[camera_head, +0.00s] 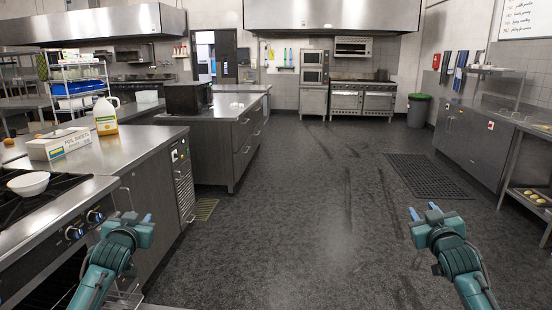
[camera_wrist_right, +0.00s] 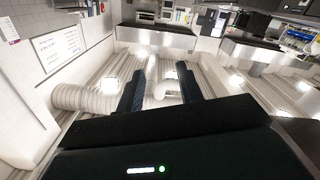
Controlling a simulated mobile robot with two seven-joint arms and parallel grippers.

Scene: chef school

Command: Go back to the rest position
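My left gripper (camera_head: 129,219) is in the lower left of the head view, raised in front of the counter and stove. Its two blue fingertips stand apart with nothing between them. My right gripper (camera_head: 424,210) is in the lower right of the head view, above the open floor. Its blue fingertips are apart and empty. In the right wrist view its two dark fingers (camera_wrist_right: 160,92) are spread with a clear gap, and the ceiling side of the room with white ducts shows behind them.
A stove with a white bowl (camera_head: 28,184) is at the left. A foil box (camera_head: 60,145) and a yellow-labelled jug (camera_head: 105,116) stand on the steel counter (camera_head: 140,139). The middle floor (camera_head: 310,190) is clear. A floor mat (camera_head: 427,175) and a steel counter (camera_head: 478,120) are at the right.

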